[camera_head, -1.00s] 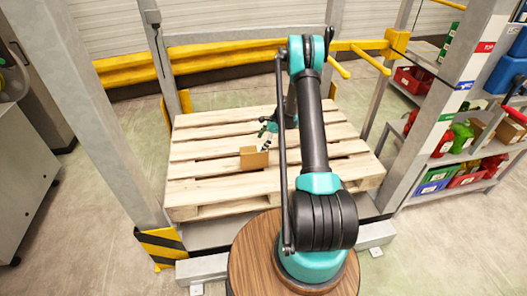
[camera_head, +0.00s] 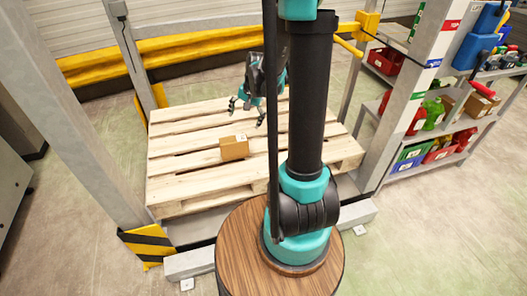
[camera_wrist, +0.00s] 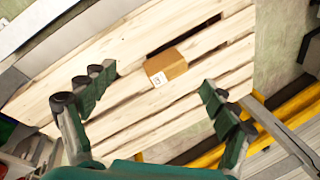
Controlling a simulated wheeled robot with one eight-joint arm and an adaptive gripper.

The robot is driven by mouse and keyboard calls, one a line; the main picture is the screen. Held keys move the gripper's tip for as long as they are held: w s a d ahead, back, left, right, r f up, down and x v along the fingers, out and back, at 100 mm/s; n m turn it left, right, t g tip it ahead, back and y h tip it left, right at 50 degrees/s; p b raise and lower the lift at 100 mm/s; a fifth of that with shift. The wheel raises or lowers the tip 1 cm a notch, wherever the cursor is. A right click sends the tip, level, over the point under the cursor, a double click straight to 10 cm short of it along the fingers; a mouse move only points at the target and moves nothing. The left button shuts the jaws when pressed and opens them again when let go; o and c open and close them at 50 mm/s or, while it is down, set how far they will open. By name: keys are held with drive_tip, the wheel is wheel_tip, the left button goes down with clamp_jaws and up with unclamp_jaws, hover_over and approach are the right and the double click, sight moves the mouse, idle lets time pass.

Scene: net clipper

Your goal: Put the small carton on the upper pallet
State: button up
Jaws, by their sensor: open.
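The small carton (camera_head: 234,148), a brown box with a white label, rests on the light wooden pallet (camera_head: 185,190), near its middle. It also shows in the wrist view (camera_wrist: 167,68) between and beyond my fingers, on the pallet boards (camera_wrist: 45,95). My gripper (camera_head: 247,112) is open and empty, raised above the pallet and apart from the carton, further back than it in the head view. In the wrist view, the fingers of my gripper (camera_wrist: 154,96) are spread wide. Only this one pallet shows clearly.
Grey posts (camera_head: 70,115) and yellow rails (camera_head: 195,52) frame the pallet. A shelf (camera_head: 440,128) with coloured bins and small boxes stands at the right. Most pallet boards around the carton are bare.

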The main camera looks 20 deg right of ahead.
drive_tip(key=s+d+n+t+h, duration=0.1)
drive_tip(key=s+n, duration=0.6)
drive_tip(key=s, duration=1.2)
drive_tip(key=shift+s+d+r+n+t+h, duration=0.15)
drive_tip(key=shift+s+d+n+t+h, duration=0.2)
drive_tip(key=shift+h, duration=0.25)
drive_tip(key=shift+w+a, duration=0.1)
